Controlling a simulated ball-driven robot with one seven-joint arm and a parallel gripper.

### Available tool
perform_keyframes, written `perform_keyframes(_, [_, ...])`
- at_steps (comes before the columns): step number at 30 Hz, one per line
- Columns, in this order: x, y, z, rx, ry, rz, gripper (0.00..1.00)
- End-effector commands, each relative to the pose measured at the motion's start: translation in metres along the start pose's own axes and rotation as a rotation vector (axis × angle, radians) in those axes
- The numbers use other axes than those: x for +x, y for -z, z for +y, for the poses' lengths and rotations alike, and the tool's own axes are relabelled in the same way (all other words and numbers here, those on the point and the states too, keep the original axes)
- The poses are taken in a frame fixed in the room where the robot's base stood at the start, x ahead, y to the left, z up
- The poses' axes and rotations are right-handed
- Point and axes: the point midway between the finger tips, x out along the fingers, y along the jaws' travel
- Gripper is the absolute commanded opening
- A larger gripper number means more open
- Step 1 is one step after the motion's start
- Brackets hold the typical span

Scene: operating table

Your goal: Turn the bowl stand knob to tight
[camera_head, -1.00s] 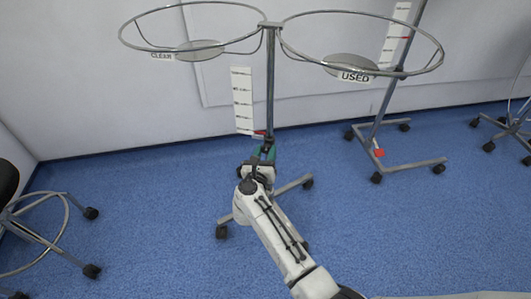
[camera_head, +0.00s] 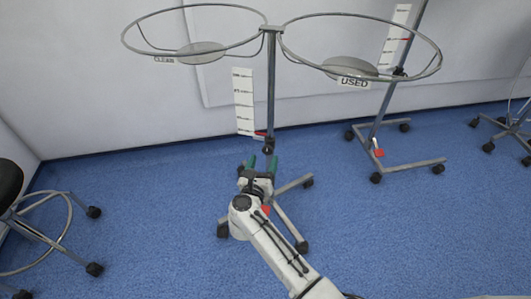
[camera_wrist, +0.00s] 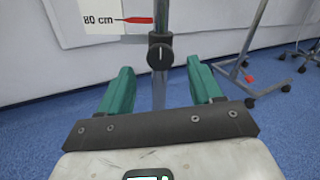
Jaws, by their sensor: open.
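The knob also shows in the head view (camera_head: 267,147). My gripper (camera_wrist: 162,83) is open and empty, its two green fingers pointing toward the stand. The knob appears between and beyond the fingertips in the wrist view, apart from them. In the head view my gripper (camera_head: 261,163) is just below the knob.
A white height scale (camera_head: 243,101) hangs left of the pole; its 80 cm mark is by the pointer. A second wheeled stand (camera_head: 378,125) is at the right. A stool (camera_head: 45,220) is at the left. The blue floor (camera_head: 390,230) at the front right is clear.

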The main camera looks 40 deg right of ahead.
Motion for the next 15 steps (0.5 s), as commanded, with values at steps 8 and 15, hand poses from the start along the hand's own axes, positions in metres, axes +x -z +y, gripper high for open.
perform_keyframes(8, [-0.051,-0.002,0.0,-0.001,-0.004,0.0,0.65])
perform_keyframes(15, [-0.067,0.0,0.0,0.0,-0.001,0.001,0.65])
